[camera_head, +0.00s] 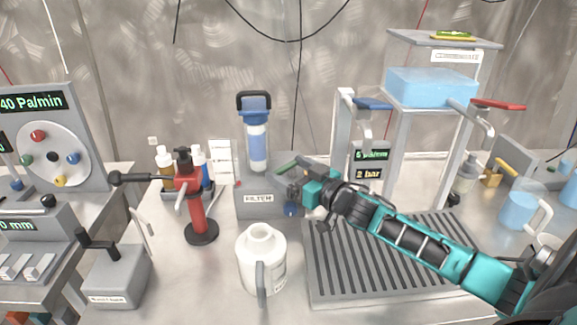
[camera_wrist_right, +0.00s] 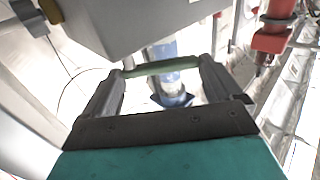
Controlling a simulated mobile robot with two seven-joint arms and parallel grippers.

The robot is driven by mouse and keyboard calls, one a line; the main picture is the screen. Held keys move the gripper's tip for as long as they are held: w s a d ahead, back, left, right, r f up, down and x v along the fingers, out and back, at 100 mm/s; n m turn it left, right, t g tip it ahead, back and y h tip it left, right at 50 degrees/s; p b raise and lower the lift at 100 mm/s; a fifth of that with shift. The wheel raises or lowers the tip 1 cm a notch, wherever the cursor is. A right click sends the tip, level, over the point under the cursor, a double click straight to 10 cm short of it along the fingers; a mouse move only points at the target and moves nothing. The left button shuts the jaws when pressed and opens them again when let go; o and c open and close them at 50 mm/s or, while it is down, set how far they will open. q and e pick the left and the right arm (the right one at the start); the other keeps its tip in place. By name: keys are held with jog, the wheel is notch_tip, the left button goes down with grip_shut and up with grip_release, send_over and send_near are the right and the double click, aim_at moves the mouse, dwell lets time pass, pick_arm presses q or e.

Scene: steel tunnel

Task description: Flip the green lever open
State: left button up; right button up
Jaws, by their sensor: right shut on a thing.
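The green lever (camera_head: 286,169) is on the grey filter unit (camera_head: 258,199), beside the blue filter housing (camera_head: 256,146). My right gripper (camera_head: 299,181) reaches in from the right and is shut on the green lever. In the right wrist view, the green lever (camera_wrist_right: 150,69) lies across between the fingertips of my right gripper (camera_wrist_right: 164,72). The fingers hide part of the lever and its pivot in the head view. My left gripper is not in view.
A blue knob (camera_head: 291,209) sits just below my right gripper. A white jug (camera_head: 262,261) stands in front of the filter unit, and a red pump (camera_head: 200,205) is to its left. A grey drain grate (camera_head: 345,277) lies under my right arm. A shelf with a blue tub (camera_head: 432,88) stands behind.

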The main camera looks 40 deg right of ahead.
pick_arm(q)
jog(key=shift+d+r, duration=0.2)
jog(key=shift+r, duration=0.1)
pick_arm(e)
jog(key=shift+n+y, duration=0.3)
jog(key=shift+y, duration=0.2)
jog(key=o, duration=1.1)
jog(key=shift+o, duration=0.3)
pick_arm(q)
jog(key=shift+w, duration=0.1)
pick_arm(e)
jog(key=shift+s+d+f, duration=0.1)
jog(key=shift+s+d, duration=0.05)
jog(key=shift+s, duration=0.3)
pick_arm(q)
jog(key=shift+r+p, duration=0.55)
jog(key=shift+p, duration=0.1)
pick_arm(e)
jog(key=v, duration=1.2)
